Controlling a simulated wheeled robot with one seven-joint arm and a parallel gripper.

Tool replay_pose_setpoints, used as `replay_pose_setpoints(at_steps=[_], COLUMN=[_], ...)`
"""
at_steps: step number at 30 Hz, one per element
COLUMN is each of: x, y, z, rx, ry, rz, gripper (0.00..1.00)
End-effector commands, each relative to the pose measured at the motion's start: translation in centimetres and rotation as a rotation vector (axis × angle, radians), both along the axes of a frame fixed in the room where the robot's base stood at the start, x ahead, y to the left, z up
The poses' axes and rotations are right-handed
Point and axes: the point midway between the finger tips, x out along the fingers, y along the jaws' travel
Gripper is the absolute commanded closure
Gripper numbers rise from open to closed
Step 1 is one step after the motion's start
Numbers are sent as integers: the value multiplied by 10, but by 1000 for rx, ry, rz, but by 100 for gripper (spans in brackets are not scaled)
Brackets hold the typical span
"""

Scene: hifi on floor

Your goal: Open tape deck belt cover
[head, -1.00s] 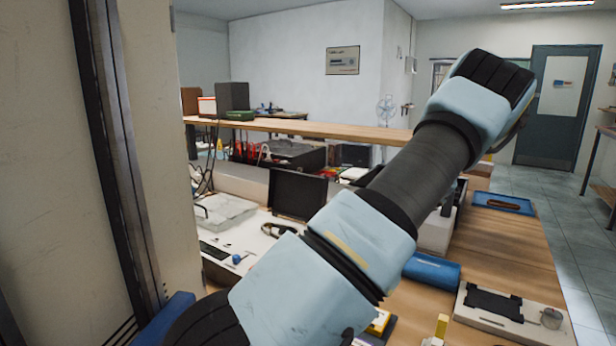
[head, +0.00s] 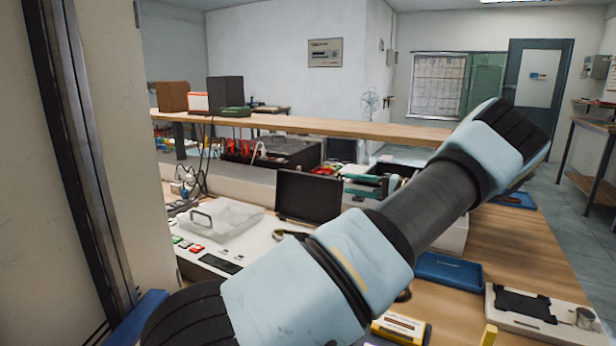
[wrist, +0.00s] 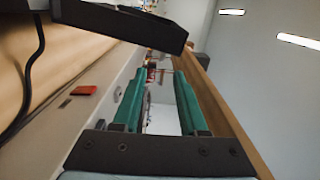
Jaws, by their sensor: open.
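A long pale deck (head: 255,245) with coloured buttons lies on the bench in the head view. A clear cover with a grey handle (head: 222,218) sits on its left part, looking shut. A dark upright panel (head: 308,195) stands behind the deck's middle. I cannot tell for sure which part is the belt cover. My gripper (head: 372,184) shows its teal fingers just right of the dark panel, partly behind my arm. In the wrist view my gripper (wrist: 158,78) is open with nothing held between the fingers. A dark panel (wrist: 125,22) crosses the top, close to the fingertips.
A wooden shelf (head: 330,129) runs behind the bench. A blue case (head: 448,271), a yellow-labelled box (head: 400,327) and a pale device with a knob (head: 540,310) lie at the front right. In the wrist view a black cable (wrist: 28,85) hangs at the left.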

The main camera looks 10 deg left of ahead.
Motion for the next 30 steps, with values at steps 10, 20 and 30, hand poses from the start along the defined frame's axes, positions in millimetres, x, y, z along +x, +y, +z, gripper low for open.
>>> replay_pose_setpoints(at_steps=[10, 20, 30], x=[11, 34, 42], y=[23, 77, 96], z=[5, 4, 1], rx=[10, 10, 10], ry=[-7, -6, -8], rz=[-3, -3, -7], gripper=[58, 58, 58])
